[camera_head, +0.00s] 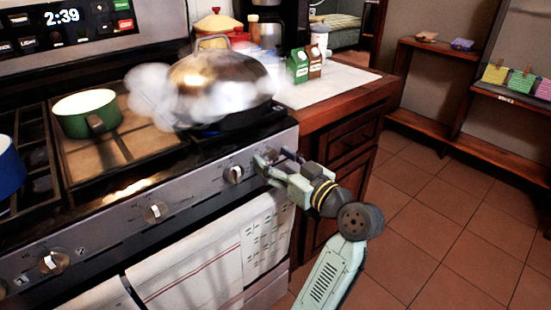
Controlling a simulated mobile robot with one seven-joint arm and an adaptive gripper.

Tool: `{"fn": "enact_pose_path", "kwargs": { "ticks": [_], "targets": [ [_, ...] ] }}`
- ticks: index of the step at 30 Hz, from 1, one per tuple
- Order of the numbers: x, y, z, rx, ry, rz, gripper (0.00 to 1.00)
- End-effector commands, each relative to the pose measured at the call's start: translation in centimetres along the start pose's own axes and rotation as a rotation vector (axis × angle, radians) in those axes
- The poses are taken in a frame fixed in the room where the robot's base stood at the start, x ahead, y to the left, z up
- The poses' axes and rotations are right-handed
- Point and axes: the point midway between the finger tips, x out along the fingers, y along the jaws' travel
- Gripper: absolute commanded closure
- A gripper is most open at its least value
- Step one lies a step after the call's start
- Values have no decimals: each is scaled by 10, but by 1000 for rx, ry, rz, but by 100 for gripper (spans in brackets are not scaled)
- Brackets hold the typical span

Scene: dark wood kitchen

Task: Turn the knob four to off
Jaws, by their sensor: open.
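The stove's front panel (110,222) carries a row of knobs. One knob (53,262) is at the left, one (156,212) in the middle and one (235,174) further right. My gripper (270,160) is open at the right end of the panel, close to its face. A knob there would be hidden behind or between the fingers; I cannot tell whether they touch it. A lidded metal pan (222,88) sits on the back right burner with white steam around it and a bluish glow beneath.
A green pot (88,114) and a blue pot (8,160) stand on the stove. Towels (205,252) hang below the panel. Cartons (300,66) stand on the right counter (345,85). The tiled floor (440,215) at right is clear.

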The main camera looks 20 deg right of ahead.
Motion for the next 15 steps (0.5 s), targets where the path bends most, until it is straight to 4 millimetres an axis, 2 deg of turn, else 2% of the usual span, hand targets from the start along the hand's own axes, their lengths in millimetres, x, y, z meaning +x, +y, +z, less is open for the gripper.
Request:
{"fn": "enact_pose_path", "kwargs": {
  "ticks": [8, 15],
  "targets": [
    [1, 0, 0, 0, 0, 0, 42],
    [1, 0, 0, 0, 1, 0, 58]
  ]
}}
